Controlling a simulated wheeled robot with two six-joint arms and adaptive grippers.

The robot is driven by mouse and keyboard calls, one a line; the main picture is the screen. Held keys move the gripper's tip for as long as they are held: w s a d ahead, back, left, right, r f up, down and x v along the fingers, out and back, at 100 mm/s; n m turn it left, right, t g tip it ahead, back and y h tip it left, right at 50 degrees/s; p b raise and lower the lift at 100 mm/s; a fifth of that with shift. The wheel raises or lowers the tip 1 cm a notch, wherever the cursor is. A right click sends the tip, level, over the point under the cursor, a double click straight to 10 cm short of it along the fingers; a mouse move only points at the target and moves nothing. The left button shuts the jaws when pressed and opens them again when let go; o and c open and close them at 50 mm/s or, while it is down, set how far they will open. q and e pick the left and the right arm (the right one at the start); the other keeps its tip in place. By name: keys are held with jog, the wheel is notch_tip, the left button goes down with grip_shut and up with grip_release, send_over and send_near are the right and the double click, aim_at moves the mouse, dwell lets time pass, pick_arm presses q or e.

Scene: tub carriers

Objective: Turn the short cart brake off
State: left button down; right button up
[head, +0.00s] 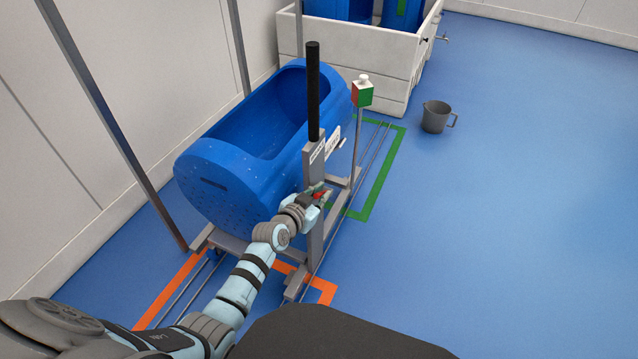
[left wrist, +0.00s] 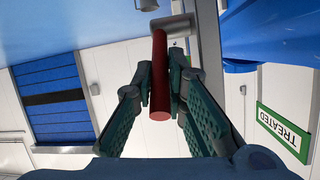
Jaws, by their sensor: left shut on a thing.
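The cart holds a long blue tub (head: 245,150) on a grey frame with an upright post (head: 314,235), topped by a black bar (head: 313,92). A red brake handle (head: 319,195) sticks out low on the post. My left gripper (head: 316,192) reaches it from the front left and mostly covers it. In the left wrist view, the handle is a dark red rod (left wrist: 159,60) between the two fingers of the gripper (left wrist: 161,85), which are shut on it. Its rounded end points toward the camera. My right gripper is not in view.
Orange (head: 325,291) and green (head: 378,190) floor markings lie around the cart's rails. A thin post bears a red, green and white box (head: 362,93). A grey mug (head: 436,117) stands near a white container (head: 375,80). The blue floor at right is clear.

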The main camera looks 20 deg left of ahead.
pick_arm(q)
jog(key=w+r+g+p, duration=0.1)
jog(key=p, duration=0.3)
jog(key=shift+r+g, duration=0.25)
jog(key=shift+g, duration=0.15)
jog(key=shift+w+g+p, duration=0.2)
jog(key=shift+g+p, duration=0.3)
jog(key=shift+p, duration=0.15)
jog(key=c, duration=1.9)
grip_release()
jog(key=shift+f, duration=0.1)
jog(key=shift+s, duration=0.1)
jog(key=v, duration=1.1)
jog(key=shift+s+d+r, duration=0.15)
jog(key=shift+s+r, duration=0.1)
jog(key=shift+r, duration=0.1)
